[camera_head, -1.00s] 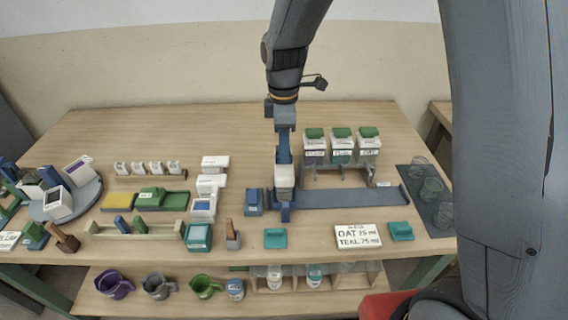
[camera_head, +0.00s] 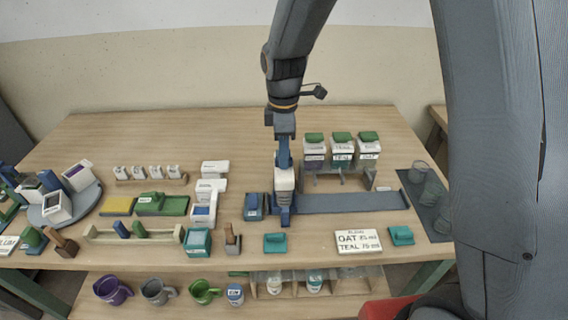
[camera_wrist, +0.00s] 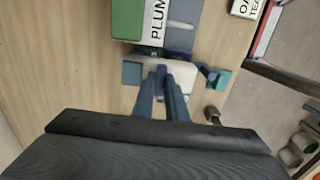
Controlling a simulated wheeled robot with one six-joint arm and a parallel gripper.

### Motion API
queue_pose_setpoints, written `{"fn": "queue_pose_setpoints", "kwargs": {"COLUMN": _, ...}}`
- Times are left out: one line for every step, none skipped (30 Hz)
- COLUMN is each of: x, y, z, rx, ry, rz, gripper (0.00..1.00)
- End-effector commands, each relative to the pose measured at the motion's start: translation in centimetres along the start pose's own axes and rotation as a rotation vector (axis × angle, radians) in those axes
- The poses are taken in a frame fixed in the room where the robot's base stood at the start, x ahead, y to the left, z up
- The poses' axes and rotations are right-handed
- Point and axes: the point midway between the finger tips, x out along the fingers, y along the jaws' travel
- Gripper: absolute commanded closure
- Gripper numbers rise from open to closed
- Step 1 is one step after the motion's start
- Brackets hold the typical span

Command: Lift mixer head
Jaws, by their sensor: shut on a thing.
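The mixer has a white head (camera_head: 284,180) above a blue base (camera_head: 283,217), standing on the table left of the long blue-grey strip. My gripper (camera_head: 284,160) comes down from above and is shut on the white head. In the wrist view, my two blue-grey fingers (camera_wrist: 166,90) lie close together against the pale head (camera_wrist: 186,77), which is partly hidden by them. I cannot tell from these views whether the head is tilted or raised off its base.
Three labelled tubs with green lids (camera_head: 341,150) stand on a rack just right of the mixer. A blue block (camera_head: 254,207) sits close on its left. A teal block (camera_head: 275,243) and a label card (camera_head: 358,242) lie in front. The back of the table is clear.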

Motion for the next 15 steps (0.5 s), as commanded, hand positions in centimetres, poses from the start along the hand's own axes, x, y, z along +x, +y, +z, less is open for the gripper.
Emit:
{"fn": "queue_pose_setpoints", "kwargs": {"x": -0.6, "y": 0.0, "z": 0.0, "rx": 0.000, "ry": 0.000, "rz": 0.002, "gripper": 1.00}}
{"fn": "queue_pose_setpoints", "kwargs": {"x": -0.8, "y": 0.0, "z": 0.0, "rx": 0.000, "ry": 0.000, "rz": 0.002, "gripper": 1.00}}
{"fn": "queue_pose_setpoints", "kwargs": {"x": -1.1, "y": 0.0, "z": 0.0, "rx": 0.000, "ry": 0.000, "rz": 0.002, "gripper": 1.00}}
{"fn": "queue_pose_setpoints", "kwargs": {"x": -1.3, "y": 0.0, "z": 0.0, "rx": 0.000, "ry": 0.000, "rz": 0.002, "gripper": 1.00}}
{"fn": "queue_pose_setpoints", "kwargs": {"x": -1.5, "y": 0.0, "z": 0.0, "rx": 0.000, "ry": 0.000, "rz": 0.002, "gripper": 1.00}}
{"fn": "queue_pose_setpoints", "kwargs": {"x": -1.7, "y": 0.0, "z": 0.0, "rx": 0.000, "ry": 0.000, "rz": 0.002, "gripper": 1.00}}
{"fn": "queue_pose_setpoints", "kwargs": {"x": -1.9, "y": 0.0, "z": 0.0, "rx": 0.000, "ry": 0.000, "rz": 0.001, "gripper": 1.00}}
{"fn": "queue_pose_setpoints", "kwargs": {"x": -2.1, "y": 0.0, "z": 0.0, "rx": 0.000, "ry": 0.000, "rz": 0.001, "gripper": 1.00}}
{"fn": "queue_pose_setpoints", "kwargs": {"x": -2.4, "y": 0.0, "z": 0.0, "rx": 0.000, "ry": 0.000, "rz": 0.001, "gripper": 1.00}}
{"fn": "queue_pose_setpoints", "kwargs": {"x": -2.5, "y": 0.0, "z": 0.0, "rx": 0.000, "ry": 0.000, "rz": 0.001, "gripper": 1.00}}
{"fn": "queue_pose_setpoints", "kwargs": {"x": -2.7, "y": 0.0, "z": 0.0, "rx": 0.000, "ry": 0.000, "rz": 0.002, "gripper": 1.00}}
{"fn": "queue_pose_setpoints", "kwargs": {"x": -3.0, "y": 0.0, "z": 0.0, "rx": 0.000, "ry": 0.000, "rz": 0.002, "gripper": 1.00}}
{"fn": "queue_pose_setpoints", "kwargs": {"x": -3.2, "y": 0.0, "z": 0.0, "rx": 0.000, "ry": 0.000, "rz": 0.002, "gripper": 1.00}}
{"fn": "queue_pose_setpoints", "kwargs": {"x": -3.4, "y": 0.0, "z": 0.0, "rx": 0.000, "ry": 0.001, "rz": 0.002, "gripper": 1.00}}
{"fn": "queue_pose_setpoints", "kwargs": {"x": -3.6, "y": 0.0, "z": 0.0, "rx": 0.000, "ry": 0.001, "rz": 0.002, "gripper": 1.00}}
